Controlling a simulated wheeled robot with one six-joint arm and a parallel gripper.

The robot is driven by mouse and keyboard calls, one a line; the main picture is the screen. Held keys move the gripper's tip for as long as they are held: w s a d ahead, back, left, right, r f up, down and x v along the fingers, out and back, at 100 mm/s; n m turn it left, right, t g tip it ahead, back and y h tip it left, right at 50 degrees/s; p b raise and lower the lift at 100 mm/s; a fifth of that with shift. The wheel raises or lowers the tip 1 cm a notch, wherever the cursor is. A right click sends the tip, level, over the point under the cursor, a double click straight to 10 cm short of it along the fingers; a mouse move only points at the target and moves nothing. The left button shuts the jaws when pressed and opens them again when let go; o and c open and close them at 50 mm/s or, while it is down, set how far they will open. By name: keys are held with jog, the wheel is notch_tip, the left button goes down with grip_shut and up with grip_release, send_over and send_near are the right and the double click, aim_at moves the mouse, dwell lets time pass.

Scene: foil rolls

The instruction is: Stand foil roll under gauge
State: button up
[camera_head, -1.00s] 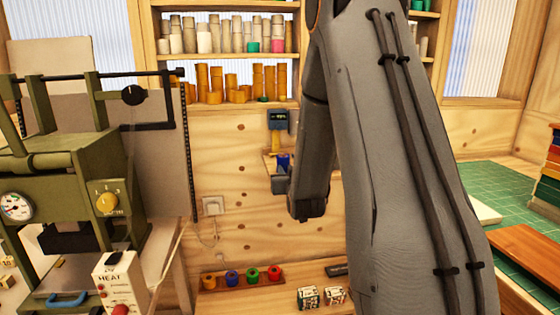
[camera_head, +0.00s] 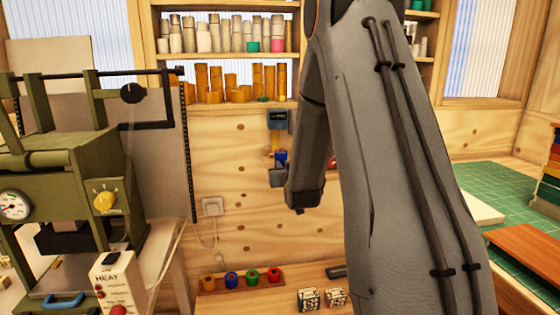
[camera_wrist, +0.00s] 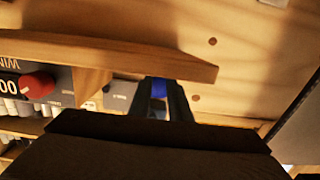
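The gauge (camera_head: 279,119), a dark grey-blue box with a small display, hangs on the wooden wall in the head view. A small wooden ledge (camera_head: 267,158) is below it. My gripper (camera_head: 278,172) is just under the gauge, by the ledge. In the wrist view the blue roll (camera_wrist: 158,88) shows between my two dark fingers (camera_wrist: 166,106). Its lower end is hidden. Whether it touches the ledge cannot be told.
A rack with orange, blue, green and red rolls (camera_head: 253,277) sits on the bench. Two small patterned boxes (camera_head: 309,299) are to its right. A green press (camera_head: 65,170) stands at left. Shelves of spools (camera_head: 225,83) are above. A wooden board (camera_wrist: 110,52) crosses close in the wrist view.

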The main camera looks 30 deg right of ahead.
aim_at(282, 161)
jog(key=shift+r+b+x, duration=0.15)
jog(key=shift+b+x, duration=0.45)
jog(key=shift+x, duration=0.95)
jog(key=shift+r+b+x, duration=0.15)
jog(key=shift+b+x, duration=0.4)
jog(key=shift+x, duration=1)
jog(key=shift+f+p+v, duration=0.2)
jog(key=shift+p+v, duration=0.15)
jog(key=shift+v, duration=1.4)
jog(key=shift+f+p+v, duration=0.15)
jog(key=shift+p+v, duration=0.2)
jog(key=shift+v, duration=1.4)
